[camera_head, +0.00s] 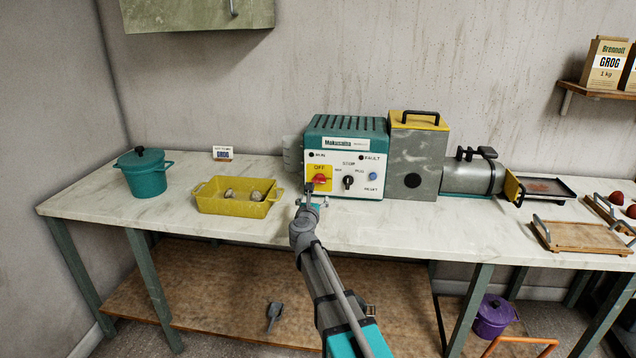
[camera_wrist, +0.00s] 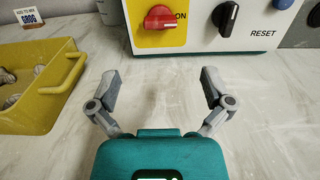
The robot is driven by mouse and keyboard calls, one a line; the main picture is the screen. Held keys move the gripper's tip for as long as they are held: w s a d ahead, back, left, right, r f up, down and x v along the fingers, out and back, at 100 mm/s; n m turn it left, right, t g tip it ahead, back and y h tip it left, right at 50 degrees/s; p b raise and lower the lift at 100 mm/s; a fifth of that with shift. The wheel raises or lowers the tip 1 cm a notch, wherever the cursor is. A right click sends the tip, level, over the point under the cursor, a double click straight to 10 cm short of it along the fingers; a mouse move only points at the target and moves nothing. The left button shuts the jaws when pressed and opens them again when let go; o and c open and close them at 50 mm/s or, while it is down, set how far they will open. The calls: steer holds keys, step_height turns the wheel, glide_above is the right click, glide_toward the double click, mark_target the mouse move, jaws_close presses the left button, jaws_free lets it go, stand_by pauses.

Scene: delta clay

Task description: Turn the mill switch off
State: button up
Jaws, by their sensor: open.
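The mill's control box (camera_head: 345,155) stands on the bench, teal on top with a white front panel. The red rotary switch (camera_head: 320,179) sits on a yellow plate marked OFF above it; in the wrist view this red switch (camera_wrist: 158,17) has its handle lying about level, its right end toward the word ON. My gripper (camera_wrist: 160,80) is open and empty, its two fingers spread over the bench in front of the panel, below and short of the switch. In the head view my gripper (camera_head: 312,198) is just in front of the panel's lower left.
A black selector knob (camera_head: 348,182) and a blue reset button (camera_head: 373,176) are right of the switch. A yellow tray (camera_head: 225,207) with lumps and a teal pot (camera_head: 143,178) stand left. A grey mill housing (camera_head: 415,165) adjoins right. The bench front is clear.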

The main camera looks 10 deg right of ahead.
mark_target(319, 182)
steer(key=x, duration=1.2)
steer(key=shift+w, duration=0.1)
steer(key=shift+c, duration=0.3)
